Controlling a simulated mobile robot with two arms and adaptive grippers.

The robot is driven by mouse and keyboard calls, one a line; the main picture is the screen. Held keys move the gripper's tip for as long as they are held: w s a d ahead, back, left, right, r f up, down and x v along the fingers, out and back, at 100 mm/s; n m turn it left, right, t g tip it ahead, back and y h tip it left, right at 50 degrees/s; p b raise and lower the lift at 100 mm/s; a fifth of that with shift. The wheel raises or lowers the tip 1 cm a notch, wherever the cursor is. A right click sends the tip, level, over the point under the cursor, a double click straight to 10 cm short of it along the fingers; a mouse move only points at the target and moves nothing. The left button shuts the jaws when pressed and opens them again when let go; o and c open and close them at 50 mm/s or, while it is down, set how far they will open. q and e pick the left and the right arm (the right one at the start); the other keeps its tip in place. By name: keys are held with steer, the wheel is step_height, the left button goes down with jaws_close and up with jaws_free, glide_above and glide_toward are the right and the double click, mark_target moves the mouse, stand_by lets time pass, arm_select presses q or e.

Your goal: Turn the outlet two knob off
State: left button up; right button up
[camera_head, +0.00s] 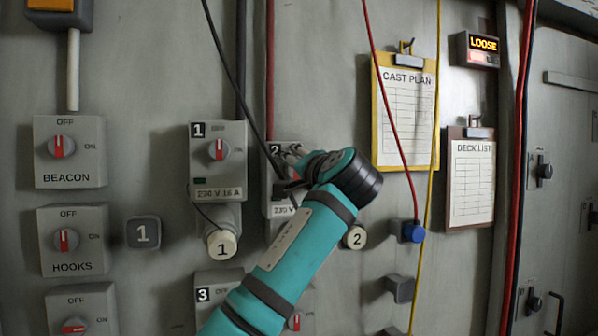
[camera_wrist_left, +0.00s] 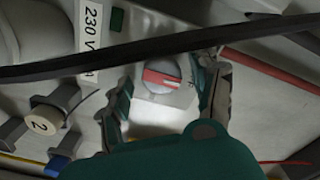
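The outlet two box (camera_head: 276,208) is grey, with a "2" and a "230 V" label, and is mostly covered by my left arm in the head view. Its knob is hidden there. In the left wrist view the knob (camera_wrist_left: 160,76) is a round pale dial with a red bar lying roughly crosswise in the picture. My left gripper (camera_head: 284,170) is at the box; in the left wrist view its fingers (camera_wrist_left: 165,95) stand apart on both sides of the knob, with visible gaps. A black cable (camera_wrist_left: 150,58) crosses in front of the fingers and box. My right gripper is not in view.
Outlet one (camera_head: 218,160) is left of outlet two, and outlet three (camera_head: 218,284) is below. A cap marked 2 (camera_head: 354,237) sits to the right. A red cable (camera_head: 388,110) ends at a blue plug (camera_head: 413,232). Clipboards hang farther right.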

arm_select(q)
steer(key=v, duration=1.2)
steer(key=shift+r, duration=0.1)
